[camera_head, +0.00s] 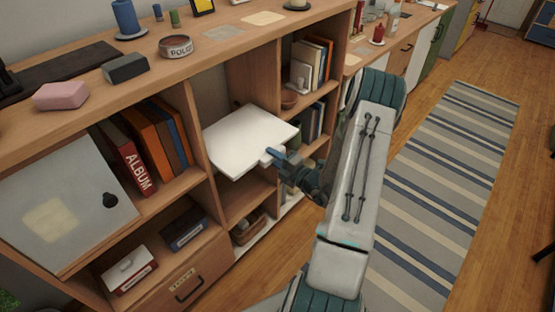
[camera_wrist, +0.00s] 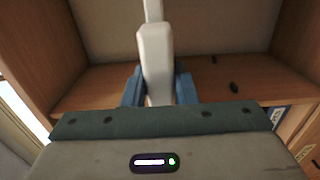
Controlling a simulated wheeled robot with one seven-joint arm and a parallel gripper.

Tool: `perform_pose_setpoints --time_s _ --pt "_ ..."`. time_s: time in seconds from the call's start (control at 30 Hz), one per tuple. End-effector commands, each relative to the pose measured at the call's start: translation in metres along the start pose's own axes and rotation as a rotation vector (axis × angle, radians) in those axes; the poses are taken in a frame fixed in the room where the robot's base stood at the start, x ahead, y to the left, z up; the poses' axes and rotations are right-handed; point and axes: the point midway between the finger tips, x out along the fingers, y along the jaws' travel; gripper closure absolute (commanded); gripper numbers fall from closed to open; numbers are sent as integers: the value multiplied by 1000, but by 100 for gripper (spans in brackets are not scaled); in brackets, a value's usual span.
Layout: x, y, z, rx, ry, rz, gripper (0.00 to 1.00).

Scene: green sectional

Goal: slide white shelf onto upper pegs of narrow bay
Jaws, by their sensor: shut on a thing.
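The white shelf (camera_head: 248,138) is a flat board at the narrow bay in the head view. It looks roughly level, with its rear part inside the opening and its front corner sticking out. My gripper (camera_head: 272,157) is shut on its front edge. In the wrist view the shelf (camera_wrist: 155,55) shows edge-on between the blue fingers of my gripper (camera_wrist: 158,90). Two small dark spots, likely pegs (camera_wrist: 234,87), show on the wooden panel right of the shelf. Whether the shelf touches any peg cannot be told.
The bay's left divider (camera_head: 200,125) stands close beside the shelf. A lower board (camera_head: 245,192) and a basket (camera_head: 247,228) lie below. A striped rug (camera_head: 455,180) covers open floor at right.

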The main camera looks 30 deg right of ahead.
Motion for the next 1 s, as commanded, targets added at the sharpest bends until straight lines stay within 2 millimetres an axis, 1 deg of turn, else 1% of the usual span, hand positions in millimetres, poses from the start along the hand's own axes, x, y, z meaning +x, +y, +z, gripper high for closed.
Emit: perform_pose_setpoints --time_s 1.0 --pt "58 0 0 -1 0 5 100"
